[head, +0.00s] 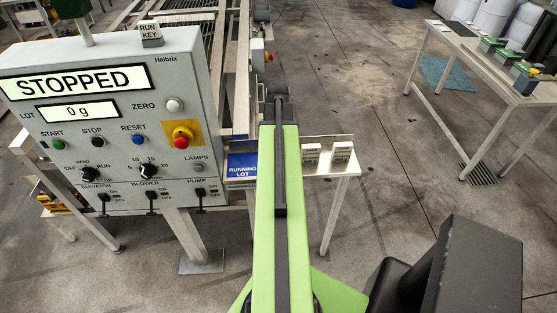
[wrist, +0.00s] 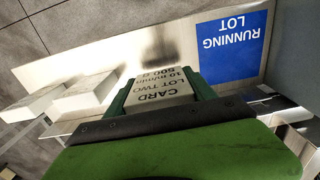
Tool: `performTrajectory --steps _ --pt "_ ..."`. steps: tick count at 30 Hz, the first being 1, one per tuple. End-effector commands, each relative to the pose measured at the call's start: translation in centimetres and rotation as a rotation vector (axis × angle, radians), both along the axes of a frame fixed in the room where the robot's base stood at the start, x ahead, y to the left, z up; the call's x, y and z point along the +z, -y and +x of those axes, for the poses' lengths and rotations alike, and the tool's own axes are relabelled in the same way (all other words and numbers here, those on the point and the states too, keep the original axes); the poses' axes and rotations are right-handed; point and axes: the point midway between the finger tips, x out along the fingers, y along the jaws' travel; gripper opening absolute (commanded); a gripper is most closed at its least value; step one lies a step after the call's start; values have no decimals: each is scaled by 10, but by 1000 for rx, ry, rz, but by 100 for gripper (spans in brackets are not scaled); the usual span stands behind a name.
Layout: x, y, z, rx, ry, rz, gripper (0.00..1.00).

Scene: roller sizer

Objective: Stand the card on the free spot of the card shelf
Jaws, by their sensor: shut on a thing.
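The card (wrist: 158,84), a pale block with black print "CARD LOT TWO", is between the green fingers of my gripper (wrist: 160,97) in the wrist view. My gripper is shut on it, and its print appears upside down there. My arm hides the gripper in the head view.
Two other white cards (head: 311,152) (head: 342,150) stand on the shelf's right part; they show left of my gripper in the wrist view. The control panel (head: 110,120) reads "STOPPED". A side table (head: 490,62) stands far right, with open floor between.

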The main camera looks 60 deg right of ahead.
Motion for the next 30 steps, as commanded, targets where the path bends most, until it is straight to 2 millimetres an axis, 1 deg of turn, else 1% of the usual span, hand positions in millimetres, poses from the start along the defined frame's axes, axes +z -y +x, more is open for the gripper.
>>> performTrajectory --steps 2,4,9,10,17,22,23,27,30 --pt "-1 0 0 0 0 0 21" --pt "-8 0 0 0 0 0 21" --pt "-39 0 0 0 0 0 21" --pt "-42 0 0 0 0 0 21" --pt "-39 0 0 1 0 0 21" --pt "-44 -1 0 1 0 0 21" --pt "-42 -1 0 1 0 0 67" --pt "-42 -1 0 1 0 0 85" --pt "-42 -1 0 2 0 0 85"
